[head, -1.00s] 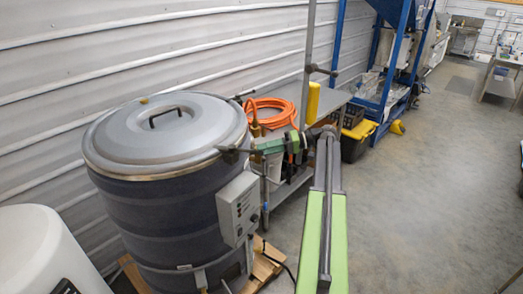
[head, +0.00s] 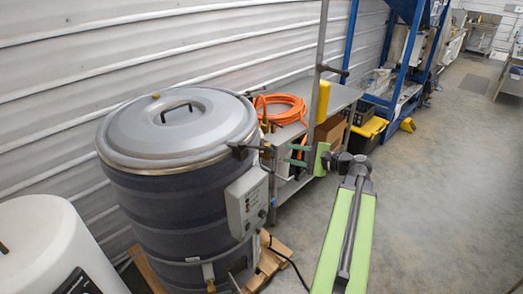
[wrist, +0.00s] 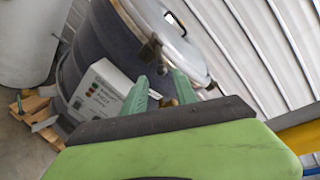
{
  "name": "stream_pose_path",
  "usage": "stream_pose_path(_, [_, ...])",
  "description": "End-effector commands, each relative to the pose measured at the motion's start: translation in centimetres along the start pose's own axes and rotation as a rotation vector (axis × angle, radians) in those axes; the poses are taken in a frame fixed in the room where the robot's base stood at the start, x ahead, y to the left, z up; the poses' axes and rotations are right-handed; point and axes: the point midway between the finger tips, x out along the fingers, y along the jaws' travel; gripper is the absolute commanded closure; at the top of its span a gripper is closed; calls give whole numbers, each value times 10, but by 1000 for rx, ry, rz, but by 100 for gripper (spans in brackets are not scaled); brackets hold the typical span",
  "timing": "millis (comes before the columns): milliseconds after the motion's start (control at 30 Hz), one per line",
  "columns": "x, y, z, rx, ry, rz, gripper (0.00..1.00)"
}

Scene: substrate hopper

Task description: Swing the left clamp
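The dark grey drum (head: 165,215) carries a domed lid (head: 170,125) with a small handle. A dark clamp (head: 238,151) sits on the rim at the drum's right front, its arm pointing out to the right; it also shows in the wrist view (wrist: 151,48). Another dark clamp part (head: 247,96) is at the back right of the rim. I cannot tell which is the left clamp. My gripper (head: 287,153) is open just right of the front clamp. In the wrist view its green fingers (wrist: 158,92) are spread, and a small brownish piece shows between them.
A control box (head: 246,203) is on the drum's side below the clamp. A white tank (head: 50,245) stands at the left. A metal bench (head: 335,100) with an orange hose (head: 283,108) is behind my gripper. Open floor lies to the right.

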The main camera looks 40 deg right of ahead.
Motion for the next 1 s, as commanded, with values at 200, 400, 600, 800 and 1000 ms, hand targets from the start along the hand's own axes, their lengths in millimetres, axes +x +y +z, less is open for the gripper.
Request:
stream_pose_path(200, [59,2,-2,-2,-4,2,66])
stream_pose_path(400, [105,2,-2,-2,-2,1,66])
stream_pose_path(600, [132,1,-1,-2,-1,1,66])
stream_pose_path(800, [137,0,-1,-2,1,-1,66])
stream_pose_path(1000, [136,0,-1,-2,1,-1,72])
